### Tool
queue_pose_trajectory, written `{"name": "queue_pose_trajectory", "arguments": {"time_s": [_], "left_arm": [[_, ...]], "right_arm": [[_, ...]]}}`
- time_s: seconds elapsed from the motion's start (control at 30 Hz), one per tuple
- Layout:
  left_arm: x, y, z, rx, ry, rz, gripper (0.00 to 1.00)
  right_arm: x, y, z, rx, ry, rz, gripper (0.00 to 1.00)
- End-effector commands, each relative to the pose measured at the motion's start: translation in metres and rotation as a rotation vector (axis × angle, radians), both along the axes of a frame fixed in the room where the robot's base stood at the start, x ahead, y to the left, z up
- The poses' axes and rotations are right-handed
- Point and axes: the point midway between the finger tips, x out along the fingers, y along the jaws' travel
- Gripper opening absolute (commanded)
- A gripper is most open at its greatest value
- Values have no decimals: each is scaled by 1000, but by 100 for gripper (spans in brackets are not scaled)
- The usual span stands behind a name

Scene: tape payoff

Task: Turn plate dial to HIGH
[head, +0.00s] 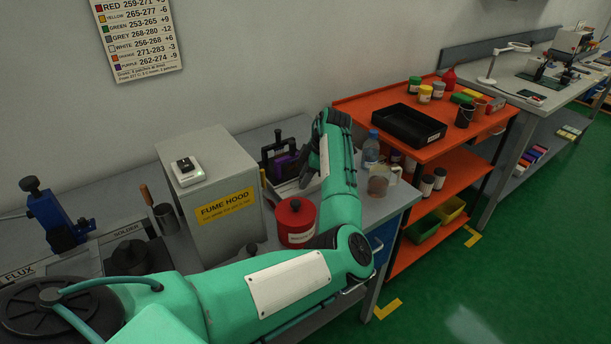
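I cannot make out a plate dial with a HIGH mark in the head view. A small white unit (187,174) with a black top part and a green light sits on the grey fume hood box (224,212); I cannot tell whether it is a dial. My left arm crosses the front of the bench and bends up past the fume hood. My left gripper (309,168) is dark, small and partly hidden by my forearm, near a black-and-purple item (281,163). Its fingers are not clear. My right gripper is not in view.
A red lidded pot (296,219) stands beside my forearm. A blue clamp-like tool (52,218) is at left. An orange shelf cart (440,150) stands to the right. Green floor there is open.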

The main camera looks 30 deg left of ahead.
Motion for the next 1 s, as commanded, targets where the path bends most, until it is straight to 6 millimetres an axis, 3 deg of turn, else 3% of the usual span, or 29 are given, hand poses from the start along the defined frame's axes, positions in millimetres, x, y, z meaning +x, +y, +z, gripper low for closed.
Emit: {"name": "queue_pose_trajectory", "arguments": {"time_s": [0.03, 0.17, 0.5, 0.9, 1.0], "left_arm": [[0, 0, 0, 0, 0, 0, 24], [0, 0, 0, 0, 0, 0, 0], [-1, 0, 2, 0, 0, -42, 0], [-3, -1, 7, 1, 1, -326, 0], [-4, -1, 7, 1, 2, -422, 0]], "right_arm": [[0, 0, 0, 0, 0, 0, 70], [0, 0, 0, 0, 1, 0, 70], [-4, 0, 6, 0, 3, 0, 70], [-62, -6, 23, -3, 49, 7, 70], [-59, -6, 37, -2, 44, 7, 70]]}}
